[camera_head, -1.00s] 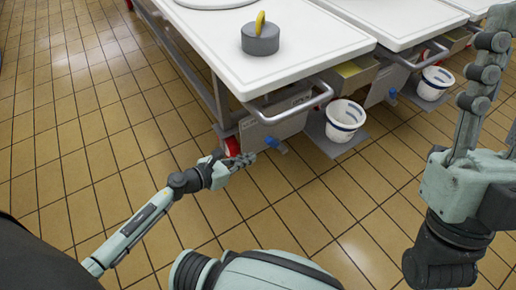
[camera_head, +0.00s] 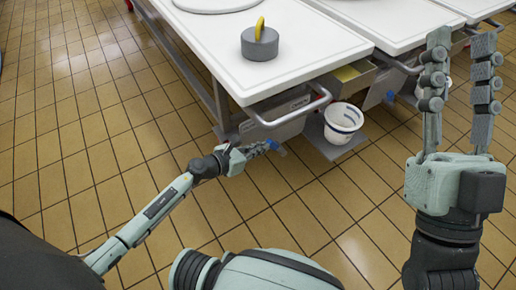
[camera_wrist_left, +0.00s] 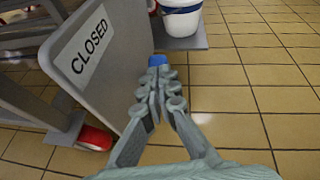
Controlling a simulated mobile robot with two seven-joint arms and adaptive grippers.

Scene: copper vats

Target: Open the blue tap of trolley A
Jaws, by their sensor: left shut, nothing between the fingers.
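The blue tap (camera_wrist_left: 157,60) shows in the left wrist view just beyond my left fingertips, beside a grey plate marked CLOSED (camera_wrist_left: 92,52). In the head view the tap (camera_head: 282,151) is partly hidden by my left gripper (camera_head: 270,146). The left gripper is shut with nothing in it, and its fingertips (camera_wrist_left: 158,88) point at the tap; I cannot tell if they touch it. The tap is on the near end of a trolley with a white top (camera_head: 300,60); I see no letter A. My right gripper (camera_head: 461,45) is open and empty, raised at the right, fingers upright.
A white bucket (camera_head: 343,118) stands on a low grey shelf right of the tap. A metal handle bar (camera_head: 300,116) juts out above it. A grey weight with a yellow handle (camera_head: 260,42) sits on the trolley top. More trolleys stand at right. The tiled floor at left is clear.

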